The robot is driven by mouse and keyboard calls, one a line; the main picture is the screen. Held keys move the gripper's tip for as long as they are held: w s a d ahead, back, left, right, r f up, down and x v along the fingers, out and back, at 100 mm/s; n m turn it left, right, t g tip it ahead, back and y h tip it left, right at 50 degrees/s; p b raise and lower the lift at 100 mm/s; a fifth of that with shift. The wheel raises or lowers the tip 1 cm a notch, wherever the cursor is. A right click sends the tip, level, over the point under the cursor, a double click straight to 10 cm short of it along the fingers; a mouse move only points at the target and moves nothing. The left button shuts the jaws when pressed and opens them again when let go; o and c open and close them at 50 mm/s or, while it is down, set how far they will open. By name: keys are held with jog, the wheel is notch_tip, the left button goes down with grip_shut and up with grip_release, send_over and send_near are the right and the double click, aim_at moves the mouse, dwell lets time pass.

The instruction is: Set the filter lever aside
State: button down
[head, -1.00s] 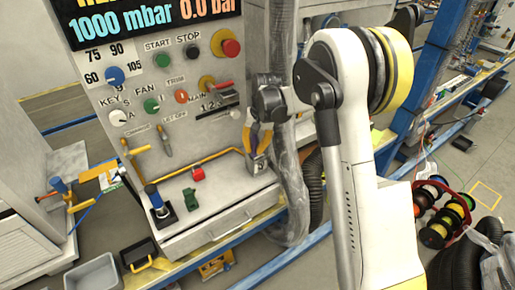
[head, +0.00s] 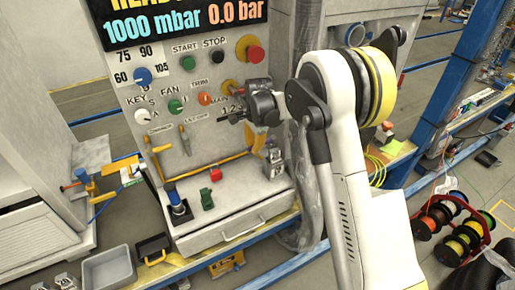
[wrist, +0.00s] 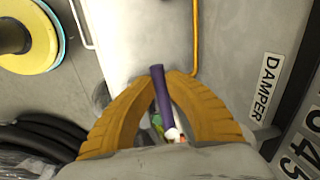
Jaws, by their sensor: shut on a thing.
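My gripper (wrist: 165,72) is shut on a slim purple lever (wrist: 164,92), whose lower end is white with a little red. The lever passes between the two yellow fingers in the wrist view, and its lower part is partly hidden by them. No label shows on it. In the head view my gripper (head: 259,138) is in front of the right side of the grey control panel, just above a metal bracket (head: 274,163). The held lever cannot be made out there.
The panel carries knobs, a red button (head: 255,54) and a yellow pipe (head: 205,163). A blue-topped lever (head: 175,197) and a red part (head: 215,174) stand on its ledge. A grey bin (head: 110,268) is at lower left. A wrapped hose (head: 300,190) hangs right of the panel.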

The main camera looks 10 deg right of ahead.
jog(key=shift+w+a+m, duration=0.3)
jog(key=shift+w+m, duration=0.55)
jog(key=shift+m, duration=0.25)
jog(key=shift+f, duration=0.1)
jog(key=c, duration=1.4)
grip_release()
jog(key=shift+w, duration=0.1)
jog(key=r, duration=0.4)
jog(key=s+r, duration=0.1)
jog(key=r, duration=0.7)
jog(key=shift+s+d, duration=0.15)
jog(key=shift+s, duration=0.25)
